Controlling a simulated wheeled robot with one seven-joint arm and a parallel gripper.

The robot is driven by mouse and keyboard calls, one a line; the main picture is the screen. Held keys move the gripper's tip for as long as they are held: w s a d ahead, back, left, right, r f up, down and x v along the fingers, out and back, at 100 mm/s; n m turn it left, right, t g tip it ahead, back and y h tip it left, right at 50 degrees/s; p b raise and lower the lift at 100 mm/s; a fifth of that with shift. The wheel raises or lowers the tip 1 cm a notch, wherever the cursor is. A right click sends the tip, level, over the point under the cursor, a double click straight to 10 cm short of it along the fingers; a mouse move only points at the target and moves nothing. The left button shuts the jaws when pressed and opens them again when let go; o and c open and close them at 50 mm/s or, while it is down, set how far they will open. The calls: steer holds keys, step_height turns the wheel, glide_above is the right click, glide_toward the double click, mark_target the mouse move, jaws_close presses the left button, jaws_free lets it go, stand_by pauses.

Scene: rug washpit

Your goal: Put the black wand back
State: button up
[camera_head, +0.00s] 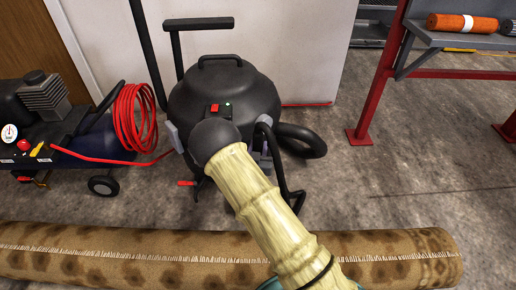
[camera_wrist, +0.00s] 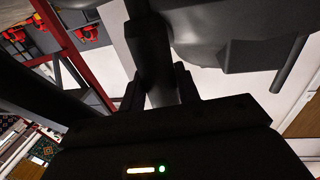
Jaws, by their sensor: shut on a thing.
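In the wrist view my gripper (camera_wrist: 158,90) is shut on a black tube, which looks like the black wand (camera_wrist: 151,48); the tube runs up between the two dark fingers. The black canister vacuum (camera_head: 225,95) stands on the floor in the middle of the head view, with a handle and a short hose. A long black tube (camera_head: 147,50) rises at its left side; I cannot tell if this is the held one. My pale arm covers the vacuum's lower front and hides my gripper in the head view. A dark grey body fills the wrist view's upper right.
A compressor (camera_head: 50,125) with a coiled red hose (camera_head: 135,118) stands at the left. A rolled patterned rug (camera_head: 110,255) lies across the front. A red-framed rack (camera_head: 378,85) holding an orange roll (camera_head: 462,24) stands at the right.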

steer(key=shift+f, duration=0.15)
steer(key=o, duration=1.1)
steer(key=shift+o, duration=0.2)
steer(key=shift+r, duration=0.25)
steer(key=s+a+p, duration=0.2)
steer(key=s+p, duration=0.3)
steer(key=s, duration=0.7)
steer(key=shift+f, duration=0.2)
steer(key=shift+w+d+r, duration=0.1)
steer(key=shift+w, duration=0.05)
